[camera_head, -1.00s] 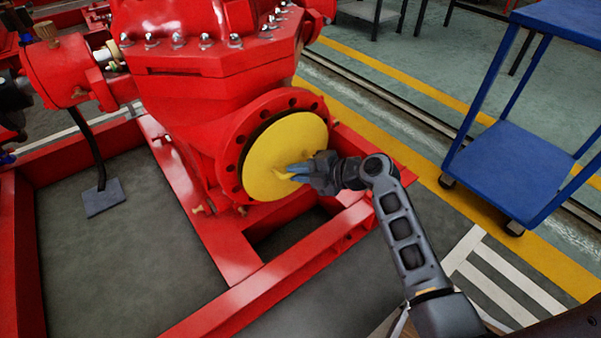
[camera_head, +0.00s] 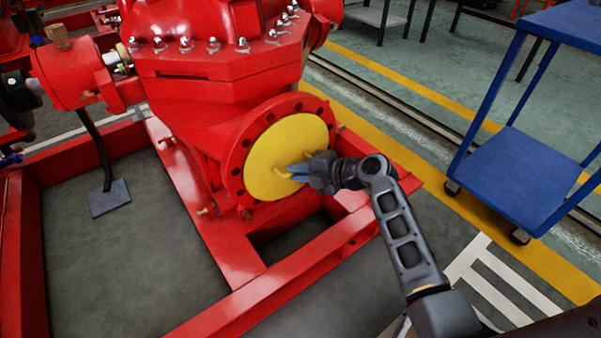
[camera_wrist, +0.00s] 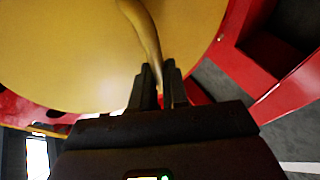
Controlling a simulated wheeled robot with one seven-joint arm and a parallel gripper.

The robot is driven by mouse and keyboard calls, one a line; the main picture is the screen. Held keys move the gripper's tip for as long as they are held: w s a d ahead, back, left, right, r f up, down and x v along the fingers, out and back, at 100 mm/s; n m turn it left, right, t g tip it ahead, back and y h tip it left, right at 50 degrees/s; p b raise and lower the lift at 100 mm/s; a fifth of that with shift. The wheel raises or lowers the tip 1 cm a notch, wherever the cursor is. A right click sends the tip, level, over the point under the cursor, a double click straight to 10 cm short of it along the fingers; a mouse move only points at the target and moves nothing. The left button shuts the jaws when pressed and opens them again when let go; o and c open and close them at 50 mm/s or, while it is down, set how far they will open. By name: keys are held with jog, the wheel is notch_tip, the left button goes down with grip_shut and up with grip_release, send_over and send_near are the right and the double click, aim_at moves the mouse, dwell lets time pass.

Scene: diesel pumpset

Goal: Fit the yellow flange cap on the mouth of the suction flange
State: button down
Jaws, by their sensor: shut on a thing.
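The yellow flange cap (camera_head: 284,150) is a round disc with a handle on its face. It stands upright at the red suction flange (camera_head: 238,150) of the pump and covers its mouth. The flange's bolt-hole ring shows around the cap. I cannot tell whether the cap is fully seated. My gripper (camera_head: 300,172) is in front of the cap and shut on its handle. In the wrist view the cap (camera_wrist: 60,50) fills the upper left, and its curved handle (camera_wrist: 146,35) runs down between my gripper's fingers (camera_wrist: 160,82).
The red pump body (camera_head: 215,60) stands on a red base frame (camera_head: 255,300) with an open gap below the flange. A blue trolley (camera_head: 515,175) stands at the right. Floor between the frame and trolley is clear.

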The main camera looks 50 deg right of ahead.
jog(key=shift+w, duration=0.3)
jog(key=c, duration=1.1)
grip_release()
jog(key=shift+o, duration=0.6)
jog(key=o, duration=0.4)
jog(key=shift+s, duration=0.1)
jog(key=v, duration=0.7)
jog(key=shift+s+p, duration=0.15)
jog(key=shift+p, duration=0.25)
jog(key=shift+r, duration=0.1)
